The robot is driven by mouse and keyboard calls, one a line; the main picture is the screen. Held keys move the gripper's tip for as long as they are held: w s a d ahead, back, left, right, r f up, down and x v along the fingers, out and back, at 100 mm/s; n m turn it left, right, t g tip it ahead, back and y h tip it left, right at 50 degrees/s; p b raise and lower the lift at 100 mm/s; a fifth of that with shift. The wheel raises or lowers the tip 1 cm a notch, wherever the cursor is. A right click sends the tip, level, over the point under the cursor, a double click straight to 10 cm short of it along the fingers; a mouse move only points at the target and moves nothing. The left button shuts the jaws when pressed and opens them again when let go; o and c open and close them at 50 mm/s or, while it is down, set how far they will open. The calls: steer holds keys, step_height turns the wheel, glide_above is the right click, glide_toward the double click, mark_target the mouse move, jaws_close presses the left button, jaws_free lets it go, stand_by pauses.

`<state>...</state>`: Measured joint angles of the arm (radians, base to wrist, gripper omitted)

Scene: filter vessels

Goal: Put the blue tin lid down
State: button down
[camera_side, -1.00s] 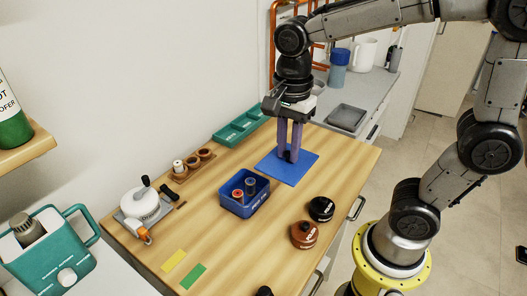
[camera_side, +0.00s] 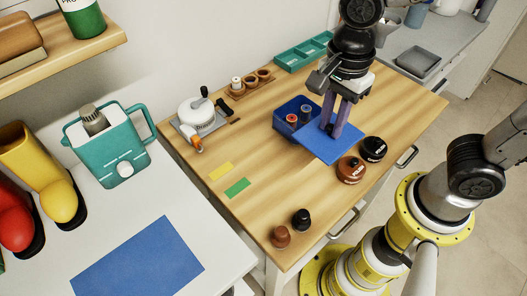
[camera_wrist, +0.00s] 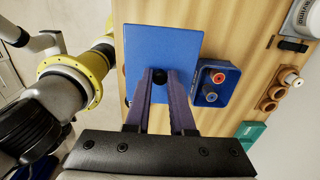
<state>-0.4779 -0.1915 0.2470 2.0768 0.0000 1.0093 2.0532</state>
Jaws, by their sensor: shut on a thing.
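The blue tin lid (camera_side: 325,149) is a flat square plate, held by its small dark knob (camera_wrist: 160,76). My gripper (camera_side: 330,130) is shut on the knob, fingers pointing down. The lid appears raised over the table, though its height is hard to judge. The open blue tin (camera_side: 286,131) is just left of it and partly behind it in the side view. A red and a blue spool show inside. In the wrist view the lid (camera_wrist: 150,45) lies left of the tin (camera_wrist: 226,99), their edges close together.
A brown-orange jar (camera_side: 350,170) and a black jar (camera_side: 373,149) stand near the lid's right side. A teal tray (camera_side: 303,52) and a wooden rack (camera_side: 250,84) are behind.

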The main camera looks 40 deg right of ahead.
steer(key=w+a+f, duration=0.2)
steer(key=w+f, duration=0.1)
steer(key=w+a+f, duration=0.2)
steer(key=w+f, duration=0.1)
steer(key=w, duration=0.1)
steer(key=w+a+f, duration=0.2)
steer(key=w+f, duration=0.1)
steer(key=w, duration=0.1)
steer(key=shift+w, duration=0.25)
steer(key=shift+w+a+f, duration=0.1)
steer(key=shift+w+f, duration=0.05)
steer(key=shift+f, duration=0.15)
steer(key=shift+w+f, duration=0.1)
steer(key=shift+f, duration=1.5)
steer(key=shift+f, duration=0.15)
steer(key=c, duration=0.8)
jaws_free()
steer(key=shift+o, duration=0.2)
